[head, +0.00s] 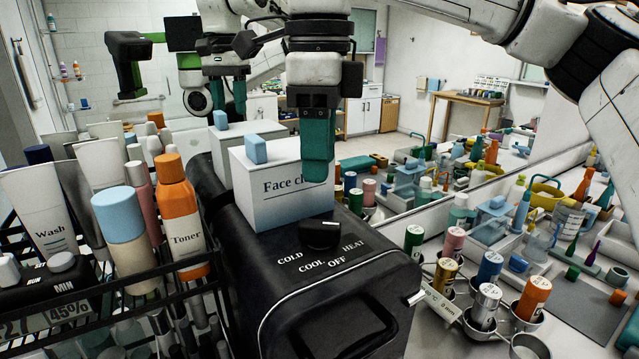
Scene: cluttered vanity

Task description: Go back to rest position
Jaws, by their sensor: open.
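My gripper (318,170) hangs fingers down in the upper middle of the head view. Its teal fingers are open with nothing seen between them; one finger largely covers the other. They overlap the right part of a white box (275,200) labelled "Face cl...", hiding the rest of the label. I cannot tell whether they touch it. A small light blue block (256,150) sits on top of the box, left of the fingers. The box stands on a black appliance (340,285) with a dial (321,234) marked COLD, COOL, HEAT and OFF.
A black wire basket (165,295) of bottles and tubes, including an orange Toner bottle (179,215), stands left. Cups with coloured cylinders (486,305) stand right of the appliance. A mirror (420,70) behind reflects my arm. Bottles and small items crowd the right counter.

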